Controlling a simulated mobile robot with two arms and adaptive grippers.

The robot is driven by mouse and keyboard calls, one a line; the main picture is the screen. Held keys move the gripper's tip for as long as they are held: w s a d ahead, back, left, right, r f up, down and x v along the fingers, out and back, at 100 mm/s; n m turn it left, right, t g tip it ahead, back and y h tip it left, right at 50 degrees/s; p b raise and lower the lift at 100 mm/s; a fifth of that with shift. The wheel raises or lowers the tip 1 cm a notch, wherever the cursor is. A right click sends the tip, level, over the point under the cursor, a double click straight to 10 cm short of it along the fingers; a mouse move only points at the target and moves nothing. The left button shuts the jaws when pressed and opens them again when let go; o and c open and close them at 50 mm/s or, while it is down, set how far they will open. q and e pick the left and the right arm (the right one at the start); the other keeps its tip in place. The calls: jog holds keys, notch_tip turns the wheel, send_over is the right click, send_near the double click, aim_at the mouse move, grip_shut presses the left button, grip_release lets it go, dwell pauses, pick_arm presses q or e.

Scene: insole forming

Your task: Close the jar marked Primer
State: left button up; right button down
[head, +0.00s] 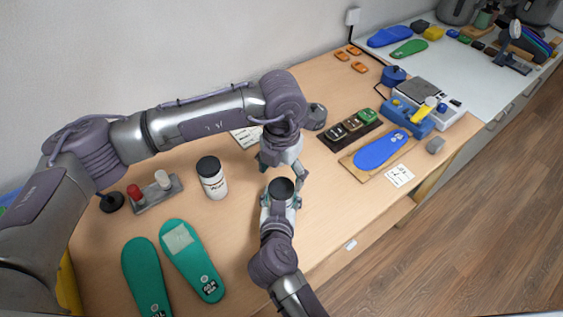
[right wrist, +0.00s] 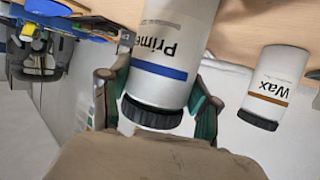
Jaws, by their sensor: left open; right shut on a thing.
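The white jar marked Primer, with a blue band, shows in the right wrist view (right wrist: 172,38). A ribbed black lid (right wrist: 152,115) sits on its mouth; whether it is fully screwed down I cannot tell. In the head view the dark lid top (head: 282,187) faces up. My right gripper (head: 281,205) is shut around the jar's sides, with a finger on each side in the right wrist view (right wrist: 157,97). My left gripper (head: 284,172) is open, pointing down just behind the lid and apart from it as far as I can see.
A second white jar with a black lid (head: 211,180) stands to the left; the jar marked Wax (right wrist: 272,88) shows beside the Primer jar. A holder with red and white pieces (head: 156,192), green insoles (head: 192,260) and a blue insole (head: 381,150) lie around.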

aim_at(281, 187)
pick_arm(q)
jog(key=shift+f, duration=2.05)
jog(key=c, duration=1.2)
jog(key=m, duration=0.5)
jog(key=o, duration=1.4)
jog(key=shift+c, duration=0.2)
jog(key=shift+r, duration=0.1)
notch_tip(281, 187, up, 12)
